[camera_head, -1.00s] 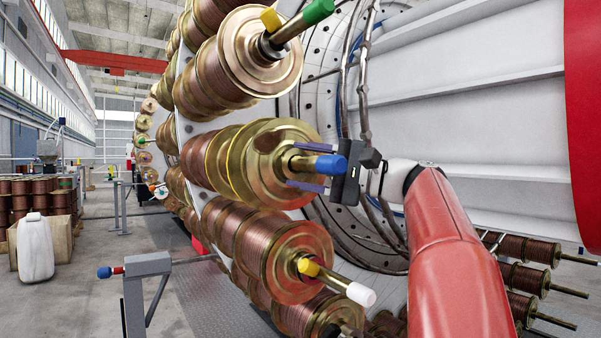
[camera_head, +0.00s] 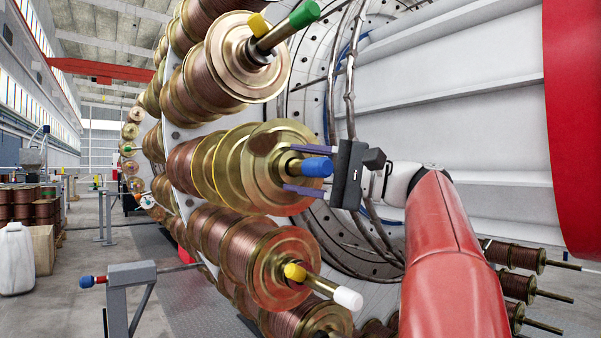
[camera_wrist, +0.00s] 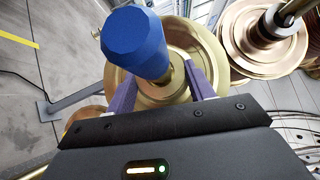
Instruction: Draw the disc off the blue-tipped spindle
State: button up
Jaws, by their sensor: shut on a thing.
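The blue-tipped spindle (camera_head: 317,167) points right, toward my gripper, at mid-height on the carousel. A round brass disc (camera_head: 262,188) sits around it, behind the blue tip, with other brass flanges and copper spools behind it. My gripper (camera_head: 287,168) has its two purple-padded fingers on either side of the spindle, shut on the disc's central part; the exact contact is hard to see. In the wrist view the blue tip (camera_wrist: 135,42) stands large between the fingers, hiding part of the disc (camera_wrist: 192,38). The spindle still passes through the disc.
A green-tipped spindle (camera_head: 303,14) with a yellow clip is above, and a white-tipped one (camera_head: 347,298) with a yellow clip below. Cables (camera_head: 347,90) run behind my gripper. A grey stand (camera_head: 132,272) is at lower left. Open space lies to the right, before the white drum.

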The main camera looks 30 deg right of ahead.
jog(key=s+b, duration=0.2)
jog(key=s, duration=0.6)
dwell(0.5)
jog(key=shift+s+d, duration=0.1)
jog(key=shift+d, duration=0.05)
jog(key=s, duration=0.6)
jog(key=shift+s, duration=0.25)
dwell(0.5)
jog(key=a+b, duration=0.3)
jog(key=a, duration=0.8)
jog(key=shift+s+a, duration=0.15)
jog(key=shift+a, duration=0.25)
